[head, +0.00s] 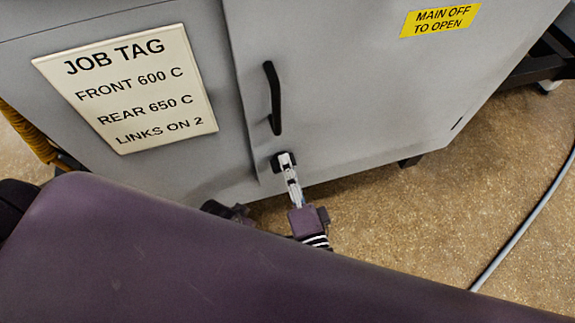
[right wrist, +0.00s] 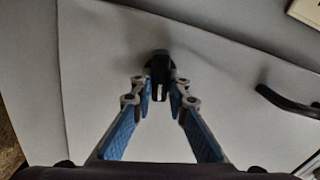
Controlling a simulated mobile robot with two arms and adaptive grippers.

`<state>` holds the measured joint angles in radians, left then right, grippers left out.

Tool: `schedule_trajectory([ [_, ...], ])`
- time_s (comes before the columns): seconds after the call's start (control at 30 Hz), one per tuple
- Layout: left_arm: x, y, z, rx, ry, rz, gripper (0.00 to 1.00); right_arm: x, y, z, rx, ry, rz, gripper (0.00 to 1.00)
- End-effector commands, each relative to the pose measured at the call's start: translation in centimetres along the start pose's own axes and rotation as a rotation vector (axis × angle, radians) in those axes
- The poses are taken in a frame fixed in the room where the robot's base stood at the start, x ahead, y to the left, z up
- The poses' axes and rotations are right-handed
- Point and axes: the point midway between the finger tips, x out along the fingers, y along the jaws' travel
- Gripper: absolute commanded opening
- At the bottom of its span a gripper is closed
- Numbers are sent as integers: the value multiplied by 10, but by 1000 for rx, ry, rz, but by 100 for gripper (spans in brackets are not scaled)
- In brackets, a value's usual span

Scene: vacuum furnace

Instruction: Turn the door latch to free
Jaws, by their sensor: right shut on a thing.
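The door latch (head: 276,163) is a small black knob low on the grey cabinet door (head: 350,90), below the black bar handle. In the right wrist view the latch (right wrist: 160,64) shows a round base and a dark grip part between the fingertips. My right gripper (head: 287,160) is at the latch, shut on it, with its fingers on either side; it also shows in the right wrist view (right wrist: 161,88). The fingers partly cover the latch in the head view, so its exact turn angle is hard to tell. I cannot make out my left gripper.
The black bar handle (head: 272,98) stands out just above the latch. A job tag (head: 130,88) is on the panel to the left, and a yellow sign (head: 440,20) is on the door. A grey cable (head: 520,228) lies on the floor at right.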

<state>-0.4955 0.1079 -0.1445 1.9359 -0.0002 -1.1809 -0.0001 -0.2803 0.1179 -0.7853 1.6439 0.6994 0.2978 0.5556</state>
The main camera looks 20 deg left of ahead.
Motion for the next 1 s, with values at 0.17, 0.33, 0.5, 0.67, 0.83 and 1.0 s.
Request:
schedule_trajectory([
  [0.17, -3, 0, -2, 0, 2, 0, 67, 0, 1, -1, 44, 1, 0, 0],
  [0.33, -3, 0, -1, 0, -2, 0, 67, 0, 1, -1, 60, 1, 1, 0],
  [0.5, -3, 0, 1, -1, -5, 1, 67, 0, 1, -1, 63, 1, 1, 0],
  [0.67, -3, 0, 4, -1, -7, 1, 67, 0, 1, -1, 63, 1, 1, 0],
  [0.83, -3, 0, 4, -2, -8, 1, 67, 0, 1, 0, 62, 1, 1, 32],
  [1.0, -3, 0, 4, -2, -7, 1, 67, 0, 1, 0, 61, 0, 1, 32],
])
